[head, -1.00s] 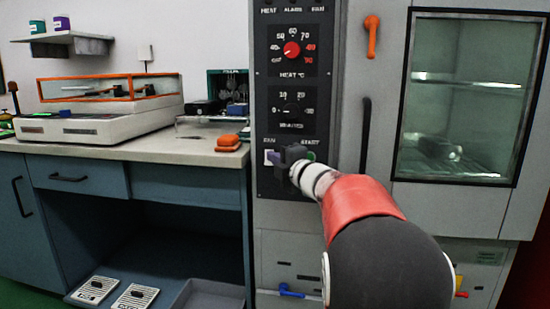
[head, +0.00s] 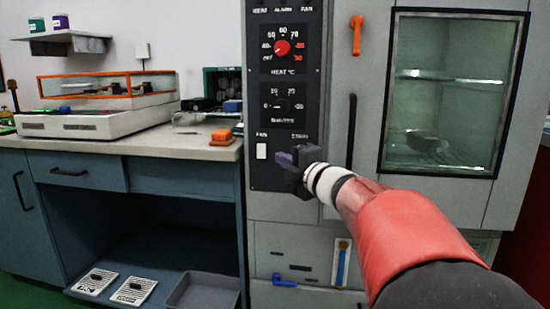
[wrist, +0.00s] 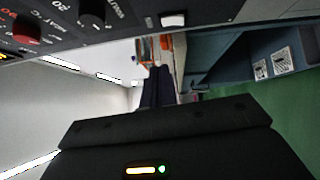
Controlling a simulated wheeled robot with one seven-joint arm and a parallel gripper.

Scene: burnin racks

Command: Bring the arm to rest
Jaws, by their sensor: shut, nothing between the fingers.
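My gripper (head: 284,159) is in front of the lower part of the oven's dark control panel (head: 265,181), beside the white FAN switch (head: 262,151). Its fingers are together with nothing held, and they point left. It hides the area under the START label. In the wrist view the fingers (wrist: 157,90) show as a dark narrow shape, with the panel along the top edge. My red and white arm reaches in from the lower right. I cannot tell from these frames the exact gap between gripper and panel.
The oven has a red heat knob (head: 283,47), an orange handle (head: 357,36), a black door handle (head: 351,130) and a glass window (head: 450,92). Left of it stands a blue workbench (head: 185,178) with a scale-like device (head: 100,115) and an orange object (head: 221,137). Open floor shows in the wrist view.

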